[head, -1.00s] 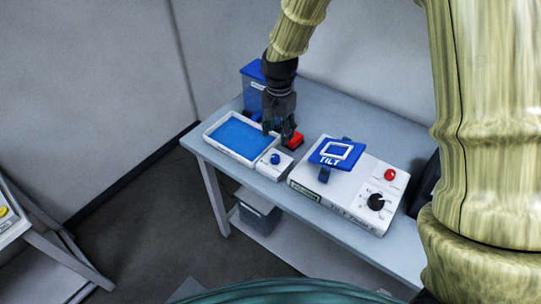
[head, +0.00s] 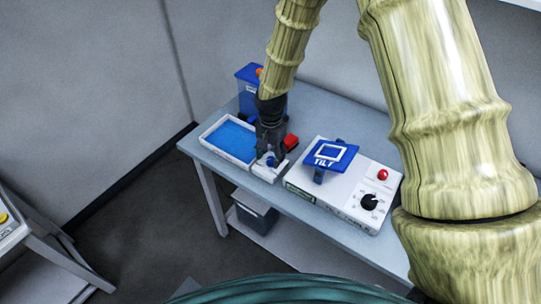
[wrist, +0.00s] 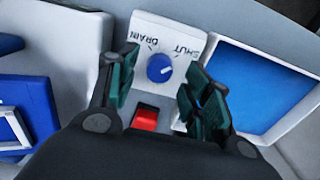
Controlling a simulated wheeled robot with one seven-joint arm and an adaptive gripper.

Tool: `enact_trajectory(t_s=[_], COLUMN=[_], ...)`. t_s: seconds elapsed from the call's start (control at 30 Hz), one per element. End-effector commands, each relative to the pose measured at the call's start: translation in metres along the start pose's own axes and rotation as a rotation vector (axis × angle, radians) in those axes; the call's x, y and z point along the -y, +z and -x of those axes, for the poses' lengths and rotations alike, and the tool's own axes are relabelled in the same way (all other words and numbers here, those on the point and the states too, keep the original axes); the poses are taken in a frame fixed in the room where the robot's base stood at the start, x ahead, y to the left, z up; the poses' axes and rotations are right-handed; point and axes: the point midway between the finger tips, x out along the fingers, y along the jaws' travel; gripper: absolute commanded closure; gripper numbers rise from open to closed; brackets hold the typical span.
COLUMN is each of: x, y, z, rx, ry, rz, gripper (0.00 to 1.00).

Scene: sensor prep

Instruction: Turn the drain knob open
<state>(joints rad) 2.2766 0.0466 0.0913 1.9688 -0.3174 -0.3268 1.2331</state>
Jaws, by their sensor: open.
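The drain knob (wrist: 160,68) is a round blue knob on a small white panel (wrist: 184,36) marked DRAIN and SHUT. In the wrist view a white line on the knob points toward the SHUT side. My gripper (wrist: 160,85) is open, with one finger on each side of the knob and apart from it in the picture. In the head view my gripper (head: 268,155) is over the panel, and the knob (head: 270,161) shows just below the fingers. I cannot tell how high the fingers are above it.
A white tray with blue liquid (head: 231,138) adjoins the panel on the left. A red block (head: 290,141) lies just behind the gripper. The TILT machine (head: 350,196) with its blue platform stands close on the right. A blue-lidded bin (head: 249,73) stands at the back left.

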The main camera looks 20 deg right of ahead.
Motion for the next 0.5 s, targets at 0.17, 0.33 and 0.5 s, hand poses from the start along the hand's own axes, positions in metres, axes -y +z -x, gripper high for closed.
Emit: enact_trajectory(t_s=[0.17, 0.33, 0.5], x=[0.000, 0.000, 0.000], y=[0.000, -0.001, -0.001], z=[-0.012, -0.017, -0.018], rx=[0.000, -0.001, -0.001], ry=[0.000, -0.001, -0.001], rz=[0.000, 0.000, -0.001], gripper=[0.50, 0.50, 0.50])
